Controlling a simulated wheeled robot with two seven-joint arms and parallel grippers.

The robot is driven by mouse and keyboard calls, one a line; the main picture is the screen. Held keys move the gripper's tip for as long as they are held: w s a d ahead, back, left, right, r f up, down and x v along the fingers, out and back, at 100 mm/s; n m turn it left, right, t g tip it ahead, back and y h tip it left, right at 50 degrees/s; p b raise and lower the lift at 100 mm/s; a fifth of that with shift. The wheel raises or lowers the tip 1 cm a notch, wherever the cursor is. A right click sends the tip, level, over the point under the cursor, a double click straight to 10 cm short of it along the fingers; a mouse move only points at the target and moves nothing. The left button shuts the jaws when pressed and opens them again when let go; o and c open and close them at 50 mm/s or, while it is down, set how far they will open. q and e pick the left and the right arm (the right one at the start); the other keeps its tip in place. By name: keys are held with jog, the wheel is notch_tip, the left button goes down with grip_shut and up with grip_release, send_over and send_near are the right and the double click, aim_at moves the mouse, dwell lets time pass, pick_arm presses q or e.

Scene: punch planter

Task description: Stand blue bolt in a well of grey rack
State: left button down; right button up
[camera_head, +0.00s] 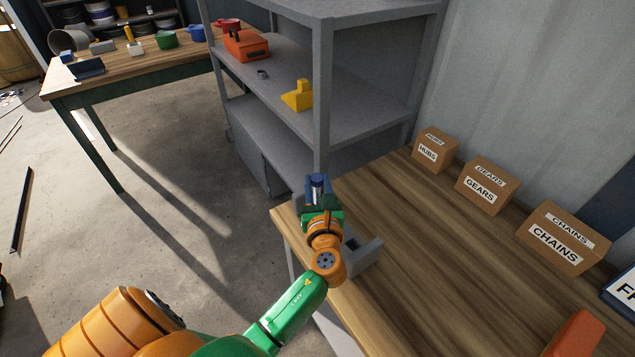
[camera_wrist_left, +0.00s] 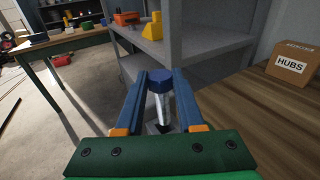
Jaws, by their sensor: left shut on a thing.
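The blue bolt (camera_head: 317,181) has a blue head and a pale shaft. In the left wrist view the bolt (camera_wrist_left: 160,82) stands roughly upright, head up, between the two blue fingers. My left gripper (camera_head: 318,192) is shut on it near the left edge of the wooden table. The grey rack (camera_head: 368,257) sits on that table by its near left edge, partly hidden behind my left wrist and arm. One dark square well shows in it. The bolt's lower end is hard to make out. My right gripper is not in view.
Boxes marked HUBS (camera_head: 435,151), GEARS (camera_head: 487,188) and CHAINS (camera_head: 556,238) line the wall side of the table (camera_head: 440,260). A grey shelf unit (camera_head: 365,110) stands just beyond the gripper. The table's middle is clear.

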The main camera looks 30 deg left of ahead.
pick_arm(q)
jog(key=shift+r, duration=0.1)
dwell(0.3)
dwell(0.6)
jog(key=shift+p, duration=0.35)
dwell(0.5)
jog(key=shift+f+b, duration=0.7)
jog(key=shift+f, duration=0.45)
jog(key=shift+r, duration=0.1)
